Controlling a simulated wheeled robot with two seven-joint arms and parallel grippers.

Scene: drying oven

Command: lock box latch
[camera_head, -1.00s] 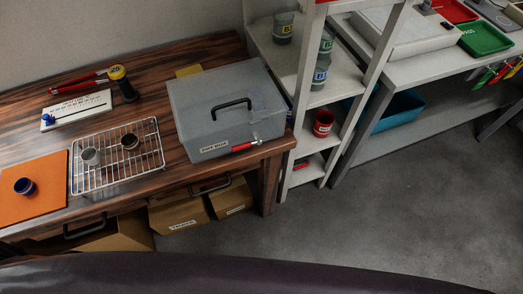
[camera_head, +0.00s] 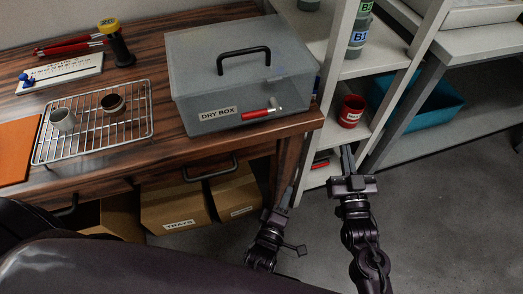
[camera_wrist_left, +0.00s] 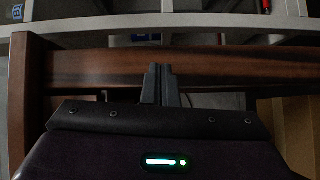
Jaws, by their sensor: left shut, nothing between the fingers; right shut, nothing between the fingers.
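The grey translucent dry box (camera_head: 185,108) stands on the wooden table's right end, lid down, with a black carry handle (camera_head: 243,60) on top. Its latch with a red grip (camera_head: 258,113) lies on the front face, right of the label. Whether the latch is engaged is too small to tell. My left gripper (camera_head: 287,197) is shut and empty, below the table's front right corner. Its closed fingers also show in the left wrist view (camera_wrist_left: 160,84), facing a dark wooden bar. My right gripper (camera_head: 347,160) is shut and empty, right of the table by the shelf.
The wooden table (camera_head: 160,160) has a front edge and leg near my left gripper. A wire rack (camera_head: 92,147) with two cups stands left of the box. The white shelf (camera_head: 335,125) with a red cup (camera_head: 351,111) is close on the right. Cardboard boxes (camera_head: 175,205) sit under the table.

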